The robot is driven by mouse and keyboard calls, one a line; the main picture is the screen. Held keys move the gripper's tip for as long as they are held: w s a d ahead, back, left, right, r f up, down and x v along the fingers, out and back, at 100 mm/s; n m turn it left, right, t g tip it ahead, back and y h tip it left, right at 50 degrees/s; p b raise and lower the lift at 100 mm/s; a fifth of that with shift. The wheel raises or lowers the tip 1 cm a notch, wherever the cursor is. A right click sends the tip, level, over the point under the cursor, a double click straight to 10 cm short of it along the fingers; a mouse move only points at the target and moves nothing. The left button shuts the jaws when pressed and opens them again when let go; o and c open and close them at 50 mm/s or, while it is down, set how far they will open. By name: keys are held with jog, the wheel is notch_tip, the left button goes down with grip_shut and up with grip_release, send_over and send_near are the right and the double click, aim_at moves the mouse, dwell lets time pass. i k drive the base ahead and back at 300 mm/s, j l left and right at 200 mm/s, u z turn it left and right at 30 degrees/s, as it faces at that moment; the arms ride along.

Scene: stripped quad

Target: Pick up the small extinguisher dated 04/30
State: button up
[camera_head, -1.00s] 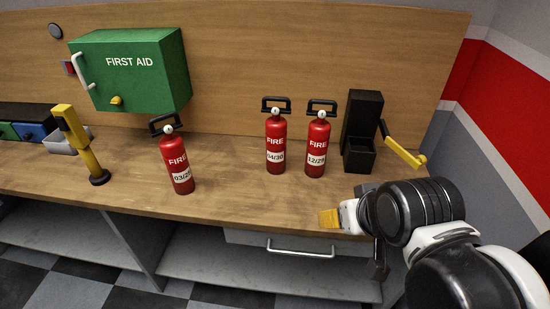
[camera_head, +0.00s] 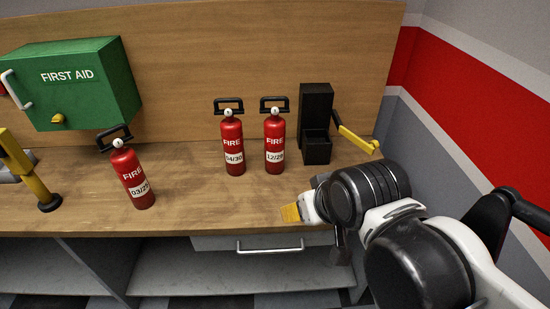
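The small red extinguisher dated 04/30 (camera_head: 233,147) stands upright on the wooden bench, with a black handle on top and a white date label. Close to its right stands a like extinguisher labelled 12/28 or similar (camera_head: 274,143). A third one, labelled 03/25 or similar (camera_head: 131,176), stands apart at the left. My gripper (camera_head: 290,213) is at the bench's front edge, to the right of and nearer than the 04/30 extinguisher, touching none of them. Its yellow tip shows, but the rest is hidden by my arm, so its opening cannot be made out.
A black holder with a yellow lever (camera_head: 316,122) stands right of the extinguishers. A green first aid box (camera_head: 75,84) hangs on the back panel. A yellow post (camera_head: 28,172) stands at far left. The bench (camera_head: 190,205) is clear in front of the 04/30 extinguisher.

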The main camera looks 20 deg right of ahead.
aim_at(231, 127)
jog(key=i+j, duration=0.2)
jog(key=j, duration=0.2)
jog(key=i+j, duration=0.2)
jog(key=j, duration=0.2)
jog(key=i+j, duration=0.2)
jog(key=j, duration=0.2)
